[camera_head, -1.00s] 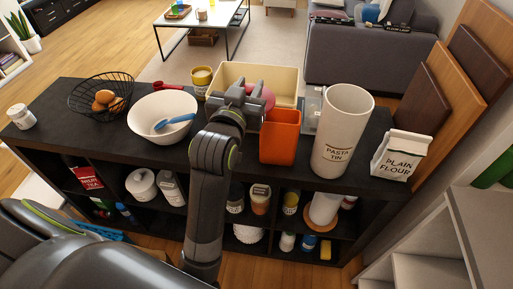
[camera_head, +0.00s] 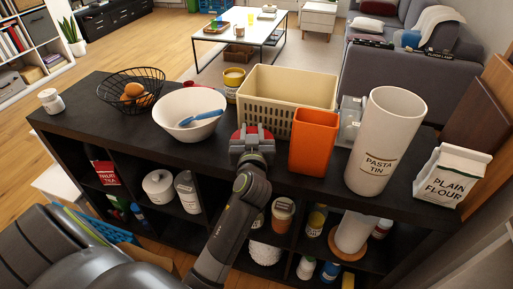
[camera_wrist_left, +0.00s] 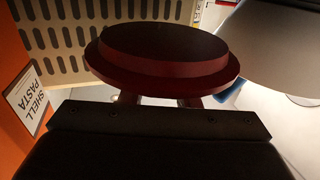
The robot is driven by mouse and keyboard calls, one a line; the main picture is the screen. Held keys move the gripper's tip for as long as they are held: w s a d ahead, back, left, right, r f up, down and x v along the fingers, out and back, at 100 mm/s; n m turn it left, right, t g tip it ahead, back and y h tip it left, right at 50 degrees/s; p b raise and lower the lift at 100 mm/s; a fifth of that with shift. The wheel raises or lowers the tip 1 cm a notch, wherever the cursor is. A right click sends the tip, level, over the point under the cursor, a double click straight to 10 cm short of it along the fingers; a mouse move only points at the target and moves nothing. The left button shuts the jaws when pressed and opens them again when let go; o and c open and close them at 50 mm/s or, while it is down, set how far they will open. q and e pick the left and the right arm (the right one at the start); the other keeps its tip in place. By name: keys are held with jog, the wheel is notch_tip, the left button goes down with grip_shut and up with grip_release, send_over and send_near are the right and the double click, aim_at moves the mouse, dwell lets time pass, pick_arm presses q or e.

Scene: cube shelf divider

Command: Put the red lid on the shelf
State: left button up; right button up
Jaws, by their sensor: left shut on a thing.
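The red lid (camera_head: 240,134) is round with a raised centre. It also shows large in the left wrist view (camera_wrist_left: 165,62). My left gripper (camera_head: 252,145) is shut on the lid and holds it by the black shelf unit (camera_head: 120,110), near the top's front edge, between the white bowl and the orange bin. I cannot tell whether the lid touches the top. The gripper's body hides part of the lid in the head view. My right gripper is out of view.
The white bowl (camera_head: 180,105) with a blue spoon is left of the lid. The orange bin (camera_head: 314,145) stands close on the right and the cream basket (camera_head: 285,88) behind. The pasta tin (camera_head: 383,140) and flour bag (camera_head: 452,178) are further right. Compartments below hold jars and bottles.

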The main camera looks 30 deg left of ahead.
pick_arm(q)
notch_tip(320, 180, down, 4)
jog(key=shift+r+b, duration=0.25)
jog(key=shift+b, duration=0.15)
jog(key=shift+f, duration=0.25)
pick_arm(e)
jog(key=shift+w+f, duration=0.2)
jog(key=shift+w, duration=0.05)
pick_arm(q)
jog(key=shift+f, duration=0.2)
jog(key=o, duration=1)
jog(key=shift+c, duration=0.2)
jog(key=shift+r, duration=0.1)
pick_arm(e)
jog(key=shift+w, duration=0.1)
pick_arm(q)
jog(key=shift+r, duration=0.1)
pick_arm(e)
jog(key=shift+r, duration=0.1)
